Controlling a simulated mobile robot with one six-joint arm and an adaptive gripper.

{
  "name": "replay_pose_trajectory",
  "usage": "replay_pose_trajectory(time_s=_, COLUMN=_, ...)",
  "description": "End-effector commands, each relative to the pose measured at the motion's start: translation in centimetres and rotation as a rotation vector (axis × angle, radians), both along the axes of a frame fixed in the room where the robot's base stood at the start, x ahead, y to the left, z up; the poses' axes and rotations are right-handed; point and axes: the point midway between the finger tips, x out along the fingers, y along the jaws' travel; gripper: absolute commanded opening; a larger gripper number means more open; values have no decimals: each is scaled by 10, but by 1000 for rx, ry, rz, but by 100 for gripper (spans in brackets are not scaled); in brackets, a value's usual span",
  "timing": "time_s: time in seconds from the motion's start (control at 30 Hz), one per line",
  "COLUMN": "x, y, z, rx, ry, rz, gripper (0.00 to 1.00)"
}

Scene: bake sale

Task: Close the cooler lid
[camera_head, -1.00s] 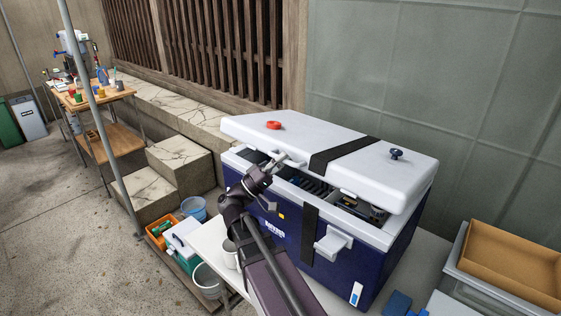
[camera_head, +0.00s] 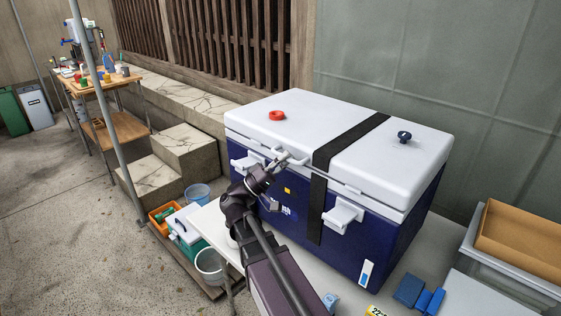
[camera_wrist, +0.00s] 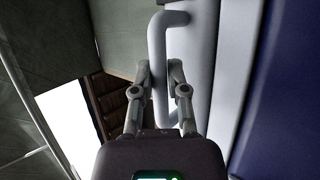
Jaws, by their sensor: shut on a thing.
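The cooler (camera_head: 350,235) is a large dark blue box on a light table. Its white lid (camera_head: 300,125) lies down over the box, with only a thin seam visible along the front. A black strap runs over the lid and down the front. My gripper (camera_head: 280,165) is at the lid's front edge, shut on the white lid handle (camera_head: 294,158). In the wrist view the fingers (camera_wrist: 160,80) sit on both sides of the handle bar (camera_wrist: 157,50). White latches (camera_head: 343,216) hang on the cooler's front.
A cardboard box (camera_head: 520,245) in a grey bin stands at right. Blue items (camera_head: 410,291) lie on the table in front. Buckets and crates stand at lower left.

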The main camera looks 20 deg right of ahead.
Motion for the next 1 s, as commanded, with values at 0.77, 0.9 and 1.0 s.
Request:
replay_pose_trajectory(time_s=0.77, x=-1, y=0, z=-4, rx=12, ry=-2, rz=0, gripper=34)
replay_pose_trajectory(time_s=0.9, x=-1, y=0, z=-3, rx=10, ry=-1, rz=1, gripper=34)
replay_pose_trajectory(time_s=1.0, x=-1, y=0, z=-3, rx=10, ry=-1, rz=1, gripper=34)
